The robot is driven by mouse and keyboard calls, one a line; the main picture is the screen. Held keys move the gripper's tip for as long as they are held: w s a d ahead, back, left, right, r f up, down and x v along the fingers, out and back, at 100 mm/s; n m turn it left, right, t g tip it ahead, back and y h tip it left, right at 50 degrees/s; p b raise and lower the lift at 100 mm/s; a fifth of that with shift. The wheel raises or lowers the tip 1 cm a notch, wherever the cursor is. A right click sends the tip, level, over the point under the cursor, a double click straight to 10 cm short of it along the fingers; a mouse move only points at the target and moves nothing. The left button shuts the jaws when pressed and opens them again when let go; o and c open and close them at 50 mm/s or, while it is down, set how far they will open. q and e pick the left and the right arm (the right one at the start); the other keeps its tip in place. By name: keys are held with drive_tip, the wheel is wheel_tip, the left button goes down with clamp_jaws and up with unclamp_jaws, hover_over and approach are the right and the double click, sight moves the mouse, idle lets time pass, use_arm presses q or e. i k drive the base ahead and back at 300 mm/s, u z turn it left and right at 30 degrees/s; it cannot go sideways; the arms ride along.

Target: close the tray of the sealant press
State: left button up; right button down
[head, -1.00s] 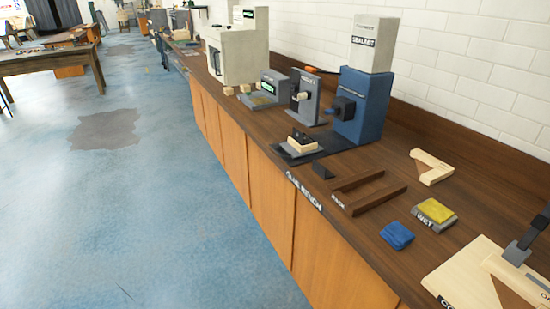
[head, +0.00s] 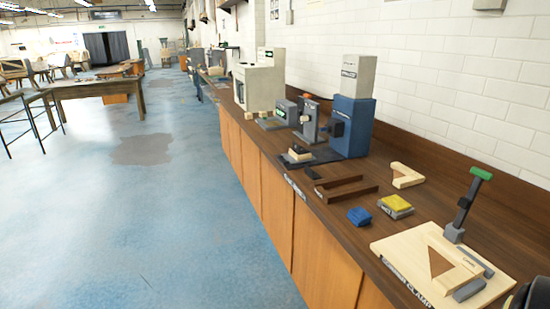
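The sealant press (head: 352,125) is a blue machine with a light grey labelled box on top, standing against the wall on the bench. A dark nozzle-like part (head: 334,127) sticks out from its front. A dark flat tray (head: 322,156) extends from its base toward the bench's front edge. A pale block with a dark piece (head: 299,154) rests at the tray's outer end. The tray looks pulled out. Neither gripper is in view. A dark rounded shape at the bottom right corner is cut off, and I cannot tell what it is.
The bench holds a dark wooden rack (head: 345,188), blue cloth (head: 359,216), yellow sponge (head: 396,203), pale corner piece (head: 405,175) and a clamp board (head: 405,250) with an upright green-tipped lever (head: 467,203). A grey machine (head: 308,120) stands left of the press. Blue floor at left is open.

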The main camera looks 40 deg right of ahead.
sight(293, 158)
drive_tip(key=u, duration=0.1)
drive_tip(key=i, duration=1.9)
drive_tip(key=z, duration=0.45)
drive_tip(key=i, duration=1.65)
drive_tip(key=z, duration=2)
drive_tip(key=i, duration=0.75)
drive_tip(key=z, duration=0.65)
